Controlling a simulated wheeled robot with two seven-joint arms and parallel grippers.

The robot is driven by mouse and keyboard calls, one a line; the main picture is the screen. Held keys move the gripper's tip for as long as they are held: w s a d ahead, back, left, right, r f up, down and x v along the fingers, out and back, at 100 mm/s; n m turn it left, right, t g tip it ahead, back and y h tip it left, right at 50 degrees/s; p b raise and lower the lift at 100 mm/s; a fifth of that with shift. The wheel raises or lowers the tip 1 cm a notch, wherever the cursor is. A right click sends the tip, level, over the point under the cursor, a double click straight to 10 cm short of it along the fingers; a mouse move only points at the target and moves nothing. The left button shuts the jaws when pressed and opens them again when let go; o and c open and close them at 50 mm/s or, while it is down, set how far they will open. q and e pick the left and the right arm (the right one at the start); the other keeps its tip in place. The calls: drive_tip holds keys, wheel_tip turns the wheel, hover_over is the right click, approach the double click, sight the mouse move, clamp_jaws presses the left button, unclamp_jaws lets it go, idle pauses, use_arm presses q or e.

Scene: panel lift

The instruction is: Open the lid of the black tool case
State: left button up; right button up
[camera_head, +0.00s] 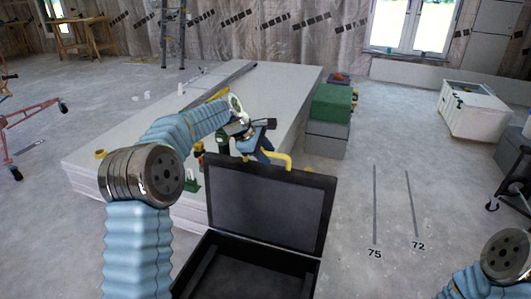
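The black tool case stands open in front of me. Its lid (265,205) is raised, about upright, with the grey inner face turned toward me. The case's bottom part (250,268) is cut off by the lower picture edge, and its visible inside looks dark and empty. My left gripper (262,143) is at the lid's top edge, behind or beside a yellow curved part (280,160). Its fingertips are partly hidden, and I cannot tell whether they touch the lid or hold anything. Of my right arm only a joint shows at the bottom right; its gripper is out of view.
A stack of pale panels (285,88) lies behind the case, with small tools on it. Green and grey boxes (330,105) stand to its right. A white crate (474,112) stands farther right. The floor (395,190) right of the case is clear.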

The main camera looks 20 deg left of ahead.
use_arm(q)
drive_tip(key=v, duration=1.3)
drive_tip(key=shift+s+r, duration=0.2)
drive_tip(key=shift+r, duration=0.15)
drive_tip(key=shift+a, duration=0.1)
